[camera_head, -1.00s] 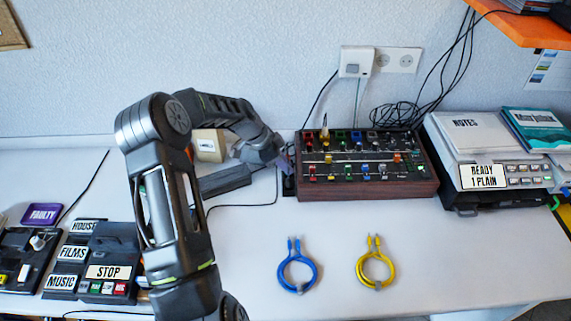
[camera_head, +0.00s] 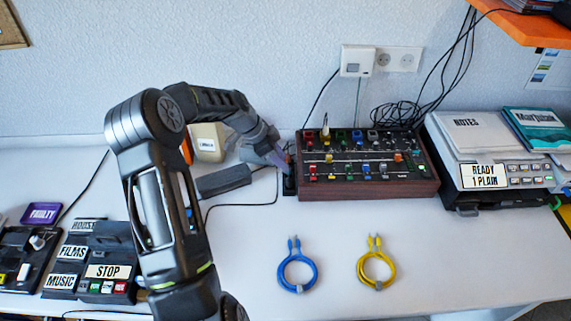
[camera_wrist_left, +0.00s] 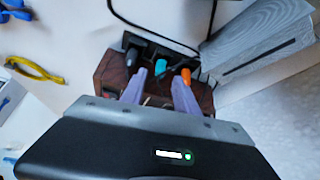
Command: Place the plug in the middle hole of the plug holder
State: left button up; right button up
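The black plug holder (camera_head: 289,185) stands at the left end of the wooden-sided mixer, mostly behind my left gripper (camera_head: 284,159). In the left wrist view, the holder (camera_wrist_left: 152,47) shows a dark plug (camera_wrist_left: 130,55), a teal plug (camera_wrist_left: 160,68) in the middle and an orange plug (camera_wrist_left: 186,76). My left gripper's two purple-grey fingers (camera_wrist_left: 160,80) are apart, on either side of the teal plug, with a visible gap to it. The right finger's tip is close to the orange plug. How deep the plugs sit is hidden. My right gripper is not in view.
The mixer (camera_head: 365,178) stands just right of the holder. A dark grey block (camera_head: 223,180) and a white box (camera_head: 207,143) are to its left. Blue (camera_head: 297,272) and yellow (camera_head: 374,268) cables lie in front. A black cord runs near the holder.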

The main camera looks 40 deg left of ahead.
pick_arm(q)
jog(key=b+v, duration=0.1)
jog(key=v, duration=0.8)
